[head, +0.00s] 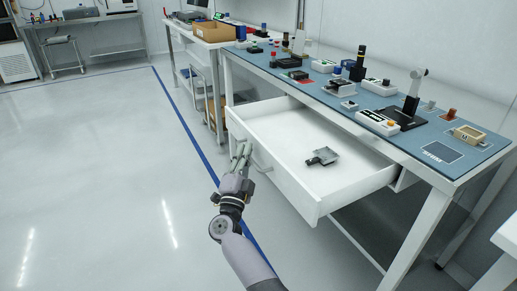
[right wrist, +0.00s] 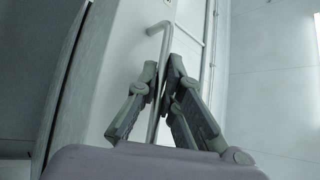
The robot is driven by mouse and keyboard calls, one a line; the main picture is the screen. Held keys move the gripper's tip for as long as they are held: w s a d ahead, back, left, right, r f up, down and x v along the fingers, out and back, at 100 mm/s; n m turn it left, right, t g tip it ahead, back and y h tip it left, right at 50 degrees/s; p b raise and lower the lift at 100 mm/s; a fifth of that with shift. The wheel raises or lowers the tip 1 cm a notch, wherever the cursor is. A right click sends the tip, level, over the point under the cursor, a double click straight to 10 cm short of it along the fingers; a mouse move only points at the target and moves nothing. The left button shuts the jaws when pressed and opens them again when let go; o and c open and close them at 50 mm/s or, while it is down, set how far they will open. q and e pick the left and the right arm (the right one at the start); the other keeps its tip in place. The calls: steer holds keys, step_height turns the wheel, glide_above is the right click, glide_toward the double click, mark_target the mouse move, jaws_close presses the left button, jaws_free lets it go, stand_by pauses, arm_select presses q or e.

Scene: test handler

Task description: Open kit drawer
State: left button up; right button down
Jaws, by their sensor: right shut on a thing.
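The kit drawer (head: 290,178) is a white drawer under the blue-topped workbench, and in the head view it stands pulled out. A dark tool with a grey plate (head: 323,156) lies on its floor. My right gripper (head: 243,151) is at the drawer's front, shut on the drawer handle. In the right wrist view the handle (right wrist: 157,95) is a thin bar running between the fingers of the gripper (right wrist: 163,68), beside the white drawer front (right wrist: 110,70). My left gripper is not in view.
The workbench top (head: 440,152) carries several small devices and blocks. A bench leg (head: 415,235) stands right of the drawer. Another table with a cardboard box (head: 212,31) is behind. The floor (head: 90,170) to the left is clear.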

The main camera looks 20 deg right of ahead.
steer(key=shift+s+a+f, duration=0.1)
steer(key=shift+a+f, duration=0.1)
steer(key=shift+a, duration=0.25)
steer(key=c, duration=2)
jaws_free()
steer(key=shift+r, duration=0.1)
